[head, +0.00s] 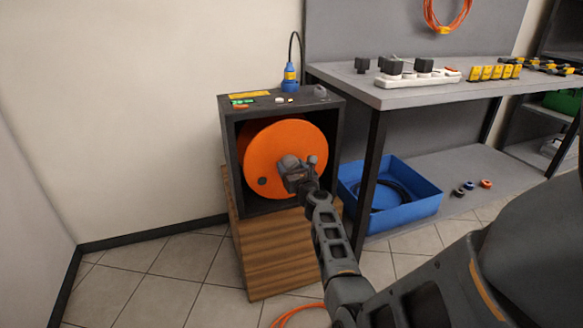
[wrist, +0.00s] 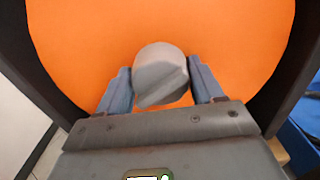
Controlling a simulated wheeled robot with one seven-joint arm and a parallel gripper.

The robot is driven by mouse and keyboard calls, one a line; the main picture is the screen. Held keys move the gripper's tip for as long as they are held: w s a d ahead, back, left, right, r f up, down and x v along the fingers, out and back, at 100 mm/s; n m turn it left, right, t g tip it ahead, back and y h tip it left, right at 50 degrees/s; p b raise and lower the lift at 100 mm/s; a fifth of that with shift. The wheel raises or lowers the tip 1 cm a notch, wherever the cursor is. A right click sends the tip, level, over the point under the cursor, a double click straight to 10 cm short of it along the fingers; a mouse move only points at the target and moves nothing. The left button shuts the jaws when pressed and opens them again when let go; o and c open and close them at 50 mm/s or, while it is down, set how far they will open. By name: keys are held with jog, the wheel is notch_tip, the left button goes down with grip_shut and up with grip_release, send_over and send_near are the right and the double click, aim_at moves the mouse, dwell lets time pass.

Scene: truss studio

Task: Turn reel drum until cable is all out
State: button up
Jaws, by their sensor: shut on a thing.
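The reel drum (head: 268,155) is a large orange disc set in an open-fronted black box (head: 232,165). In the wrist view the orange face (wrist: 90,40) fills most of the background. My gripper (head: 298,172) is at the drum's face, right of its middle. In the wrist view its two bluish fingers (wrist: 160,82) stand on either side of a rounded grey knob (wrist: 158,68) and are shut on it. A small dark spot (head: 262,181) shows on the drum's lower left. An orange cable (head: 290,316) lies on the floor at the bottom edge, partly hidden by my arm.
The box stands on a wooden crate (head: 270,262). Tiled floor at left is clear.

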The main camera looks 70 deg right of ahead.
jog(key=o, duration=1.5)
jog(key=p+v, duration=0.1)
jog(key=v, duration=0.6)
jog(key=shift+s+a, duration=0.25)
jog(key=shift+a, duration=0.05)
